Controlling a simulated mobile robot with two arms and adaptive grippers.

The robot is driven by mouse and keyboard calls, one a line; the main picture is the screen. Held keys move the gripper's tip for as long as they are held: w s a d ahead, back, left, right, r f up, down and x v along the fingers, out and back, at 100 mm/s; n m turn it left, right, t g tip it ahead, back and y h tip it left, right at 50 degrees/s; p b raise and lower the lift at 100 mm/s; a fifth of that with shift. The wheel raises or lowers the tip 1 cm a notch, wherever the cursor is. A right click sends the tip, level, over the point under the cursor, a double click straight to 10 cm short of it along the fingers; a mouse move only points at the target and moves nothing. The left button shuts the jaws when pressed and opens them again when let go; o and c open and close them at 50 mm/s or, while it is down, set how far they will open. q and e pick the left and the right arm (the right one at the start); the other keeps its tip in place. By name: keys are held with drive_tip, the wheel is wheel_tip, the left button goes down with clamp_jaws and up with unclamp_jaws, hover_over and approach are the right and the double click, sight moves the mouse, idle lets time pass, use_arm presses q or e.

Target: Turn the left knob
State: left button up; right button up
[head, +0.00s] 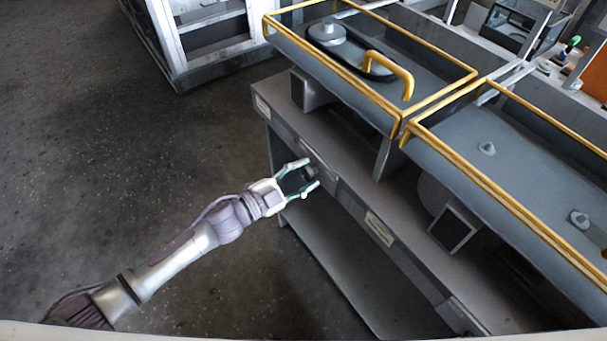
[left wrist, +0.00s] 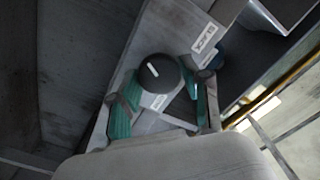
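A dark round knob (left wrist: 158,72) with a white mark on its face sits on the grey front panel (left wrist: 132,92) in the left wrist view. My left gripper (head: 309,175) is at the front edge of the grey bench in the head view. Its teal-padded fingers are apart, one on each side of the knob in the left wrist view (left wrist: 163,88). I cannot tell whether the pads touch the knob. In the head view the knob is largely hidden by the gripper. My right gripper is not in view.
The grey bench (head: 345,195) carries blower trays with yellow rails (head: 440,95); one has a yellow handle (head: 392,70). A white label (head: 379,229) is on the bench front. Open dark floor (head: 120,130) lies to the left, with a white-framed cabinet (head: 205,35) behind.

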use_arm(q)
drive_tip(key=shift+o, duration=1.3)
drive_tip(key=v, duration=1.2)
